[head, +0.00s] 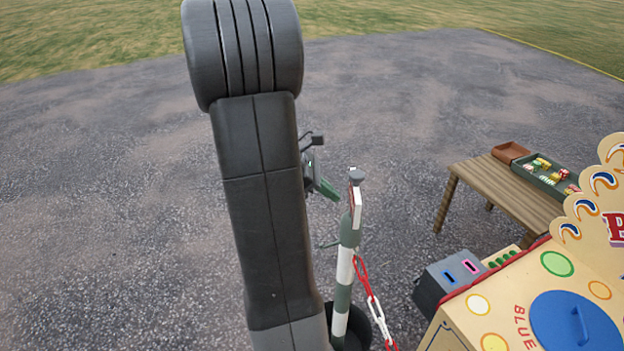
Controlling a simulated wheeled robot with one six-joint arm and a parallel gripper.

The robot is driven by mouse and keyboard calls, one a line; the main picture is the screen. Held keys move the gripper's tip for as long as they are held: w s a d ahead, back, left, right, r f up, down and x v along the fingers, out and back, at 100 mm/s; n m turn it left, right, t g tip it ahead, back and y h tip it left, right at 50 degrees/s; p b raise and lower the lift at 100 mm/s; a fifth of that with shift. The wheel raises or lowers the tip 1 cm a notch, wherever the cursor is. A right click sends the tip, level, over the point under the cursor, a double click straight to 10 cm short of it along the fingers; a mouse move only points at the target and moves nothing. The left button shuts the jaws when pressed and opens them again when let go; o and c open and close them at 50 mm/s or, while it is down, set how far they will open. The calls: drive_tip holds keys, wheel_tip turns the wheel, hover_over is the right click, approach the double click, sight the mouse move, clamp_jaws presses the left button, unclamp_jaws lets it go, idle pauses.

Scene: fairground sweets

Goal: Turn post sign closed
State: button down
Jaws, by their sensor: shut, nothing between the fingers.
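The green-and-white striped post (345,262) stands upright in a dark round base just right of my arm. A small sign (356,204) with a white face and red edge sits near its top, seen almost edge-on, so its wording cannot be read. My gripper (331,191) is mostly hidden behind my dark arm; a greenish finger part shows just left of the sign. The gripper is shut and holds nothing. Whether it touches the sign cannot be told.
A red-and-white chain (370,293) hangs from the post's right side. A grey box with slots (447,281) and a painted game stall (545,300) stand at right. A wooden table (492,188) bears a tray of sweets (541,176). Tarmac at left is clear.

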sight(357, 197)
drive_tip(key=shift+s+d+r, duration=0.1)
drive_tip(key=shift+d, duration=1.4)
drive_tip(key=shift+d, duration=0.1)
drive_tip(key=n+t, duration=0.1)
drive_tip(key=s+d+n+t+b, duration=0.1)
drive_tip(key=n, duration=0.1)
drive_tip(key=shift+s+d+t, duration=0.1)
drive_tip(key=shift+d+t, duration=0.1)
drive_tip(key=shift+t, duration=0.1)
drive_tip(key=shift+d+n, duration=0.3)
drive_tip(key=shift+n, duration=0.1)
drive_tip(key=shift+a, duration=0.1)
